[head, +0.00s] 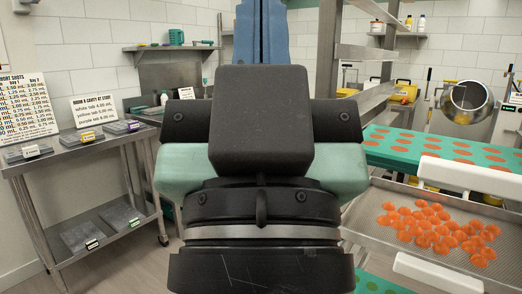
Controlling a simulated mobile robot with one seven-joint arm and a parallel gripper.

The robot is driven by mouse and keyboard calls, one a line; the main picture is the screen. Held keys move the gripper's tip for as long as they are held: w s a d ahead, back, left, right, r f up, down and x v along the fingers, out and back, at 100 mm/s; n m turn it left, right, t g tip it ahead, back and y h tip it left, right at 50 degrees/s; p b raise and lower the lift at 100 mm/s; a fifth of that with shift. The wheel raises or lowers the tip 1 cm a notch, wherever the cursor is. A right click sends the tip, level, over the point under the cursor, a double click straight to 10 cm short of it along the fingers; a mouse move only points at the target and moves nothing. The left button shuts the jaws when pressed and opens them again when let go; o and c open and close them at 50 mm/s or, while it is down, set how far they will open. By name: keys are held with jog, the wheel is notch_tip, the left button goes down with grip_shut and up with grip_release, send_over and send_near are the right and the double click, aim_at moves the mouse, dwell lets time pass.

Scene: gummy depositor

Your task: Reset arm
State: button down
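My arm's end fills the middle of the head view, seen from behind. My gripper (262,125) shows as a dark block with dark bolted side parts and a pale green body behind them. Its fingertips are hidden, so I cannot tell whether it is open or holds something. A blue upright part (262,30) rises behind the block; I cannot tell what it belongs to.
A metal shelf cart (82,152) with several trays and signs stands at the left. At the right, a green mould sheet (400,150) with orange rounds lies above a metal tray (385,238) of orange gummies. A steel drum (468,97) stands behind.

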notch_tip(320, 180, up, 25)
jog(key=p, duration=2.2)
